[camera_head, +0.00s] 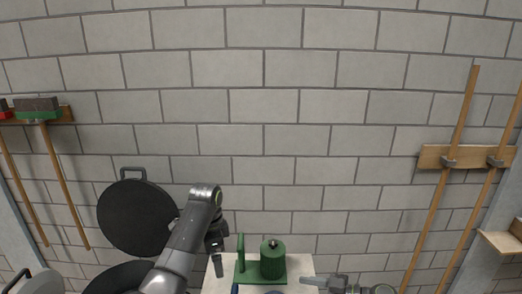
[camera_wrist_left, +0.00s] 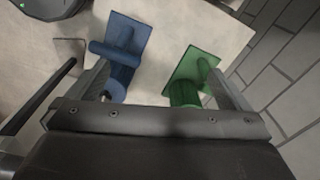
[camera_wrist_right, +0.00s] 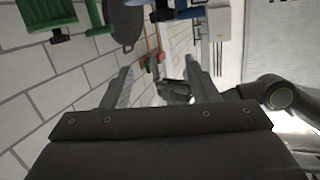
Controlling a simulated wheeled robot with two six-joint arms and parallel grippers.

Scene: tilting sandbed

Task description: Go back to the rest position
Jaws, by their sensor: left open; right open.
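My left gripper (camera_head: 215,262) hangs pointing down, left of a green piece with a post and a ribbed cylinder (camera_head: 272,261) on a pale tabletop (camera_head: 302,267). In the left wrist view its fingers (camera_wrist_left: 165,85) are apart and empty, above the tabletop with the green piece (camera_wrist_left: 195,75) and a blue piece (camera_wrist_left: 122,45). My right gripper (camera_head: 318,282) is low in the head view, right of the green piece, and points left. In the right wrist view its fingers (camera_wrist_right: 158,82) are apart with nothing between them. The blue piece is mostly hidden in the head view.
A round black lid-like disc (camera_head: 137,218) leans at the wall on the left, with a dark round vessel (camera_head: 120,279) below it. Long-handled tools hang on both sides, including a green-headed brush (camera_head: 38,108) and wooden poles (camera_head: 440,180). The wall's middle is bare.

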